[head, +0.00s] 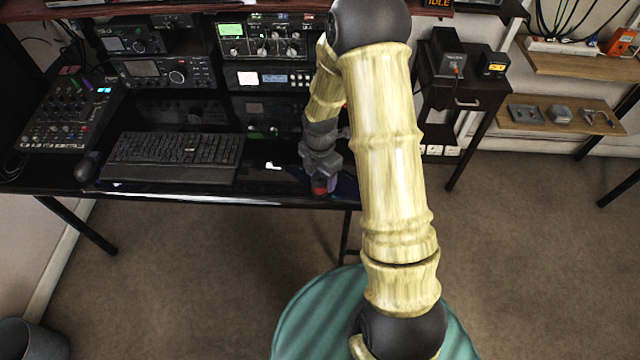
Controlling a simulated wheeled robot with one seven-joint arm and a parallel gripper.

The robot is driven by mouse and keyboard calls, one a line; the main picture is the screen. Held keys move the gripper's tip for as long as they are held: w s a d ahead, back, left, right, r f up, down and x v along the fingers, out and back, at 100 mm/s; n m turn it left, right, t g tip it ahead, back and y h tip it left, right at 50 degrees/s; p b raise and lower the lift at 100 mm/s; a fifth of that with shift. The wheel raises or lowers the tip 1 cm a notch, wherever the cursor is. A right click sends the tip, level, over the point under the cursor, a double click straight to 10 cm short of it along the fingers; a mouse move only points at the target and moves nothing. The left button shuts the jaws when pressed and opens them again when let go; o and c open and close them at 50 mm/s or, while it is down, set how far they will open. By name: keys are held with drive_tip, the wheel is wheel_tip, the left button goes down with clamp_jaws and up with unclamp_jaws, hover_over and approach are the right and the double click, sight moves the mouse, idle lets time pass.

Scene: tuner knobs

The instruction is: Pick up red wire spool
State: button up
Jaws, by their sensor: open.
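A small red thing, likely the red wire spool (320,187), sits near the front edge of the glossy black desk (255,191). My gripper (321,176) points down right above it at the desk's right part. The gripper is open. Its fingers hide most of the spool, and I cannot tell whether they touch it or stand around it.
A black keyboard (172,157) lies left of my gripper, with a mouse (87,166) and a mixer (68,112) further left. Radio units (264,38) stand behind. A dark side table (462,95) is at the right. Bare glossy desk lies between keyboard and gripper.

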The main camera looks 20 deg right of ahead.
sight(320, 179)
wheel_tip(320, 179, down, 4)
drive_tip(key=shift+w+r, duration=0.1)
drive_tip(key=shift+r, duration=0.05)
drive_tip(key=shift+c, duration=0.4)
drive_tip(key=c, duration=0.9)
drive_tip(key=shift+o, duration=0.2)
drive_tip(key=shift+r, duration=0.15)
wheel_tip(320, 179, up, 10)
drive_tip(key=shift+f, duration=0.1)
